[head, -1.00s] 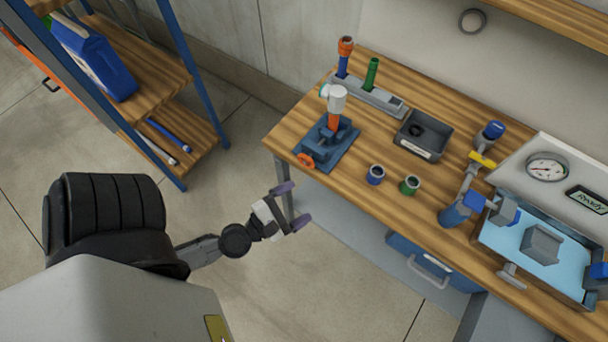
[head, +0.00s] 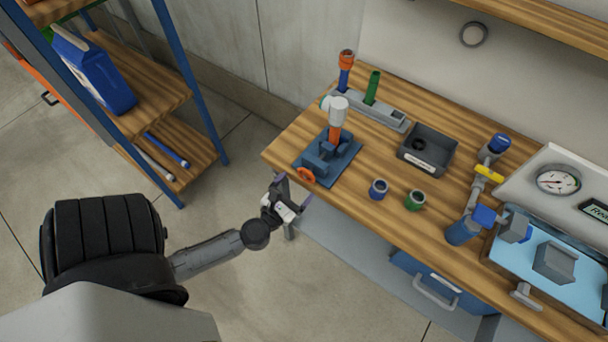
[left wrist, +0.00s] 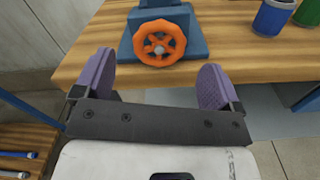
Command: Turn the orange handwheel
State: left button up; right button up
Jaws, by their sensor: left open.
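The orange handwheel (head: 306,175) is on the front of a blue vise-like fixture (head: 343,165) near the left front corner of the workbench. An orange and white upright piece (head: 337,118) stands in the fixture. In the left wrist view the handwheel (left wrist: 159,43) faces me, centred ahead of my fingers, its spokes visible. My left gripper (head: 289,198) is open and empty, just in front of the bench edge and short of the wheel. Its two purple fingers (left wrist: 156,86) stand wide apart, one to each side of the wheel's line, not touching it. My right gripper is not in view.
A blue cup (head: 378,189) and a green cup (head: 414,200) stand right of the fixture on the bench (head: 340,205). A grey bin (head: 428,149) and a holder with tools are behind. A shelf rack (head: 180,90) stands left. The floor between is clear.

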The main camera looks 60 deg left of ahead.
aim_at(305, 176)
pick_arm(q)
jog(key=shift+x, duration=2.2)
jog(key=shift+c, duration=0.5)
jog(key=c, duration=0.8)
jog(key=shift+p, duration=0.35)
